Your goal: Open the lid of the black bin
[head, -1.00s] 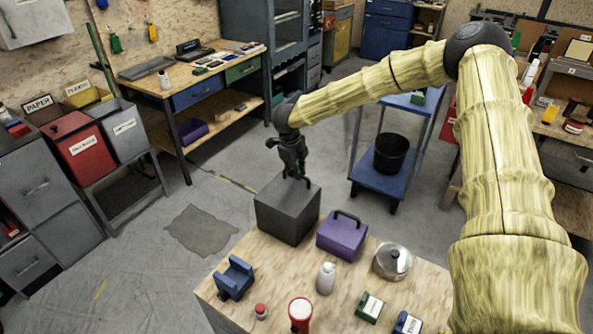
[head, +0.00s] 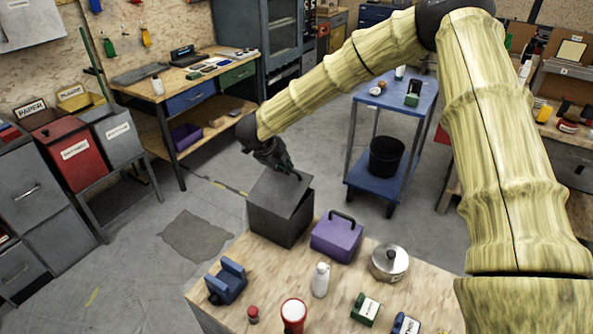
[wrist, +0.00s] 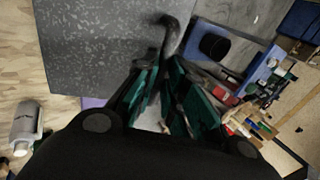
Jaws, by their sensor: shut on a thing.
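The black bin (head: 272,221) is a dark, box-shaped container standing at the far left corner of the wooden table. Its flat speckled lid (head: 270,189) appears slightly tilted, with a dark gap on its right side. The lid (wrist: 100,45) fills the upper left of the wrist view, with a curved dark handle (wrist: 176,34) at its edge. My gripper (head: 296,174) is tilted over the lid's right side and shut on the handle. In the wrist view its teal fingers (wrist: 168,88) meet the handle's lower end; the exact contact is partly hidden.
A purple box (head: 337,238) stands close to the bin's right. A silver pot (head: 389,263), a white bottle (head: 320,281) and a blue object (head: 227,281) share the wooden tabletop (head: 262,264). A blue cart (head: 380,180) stands behind. Floor left of the bin is open.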

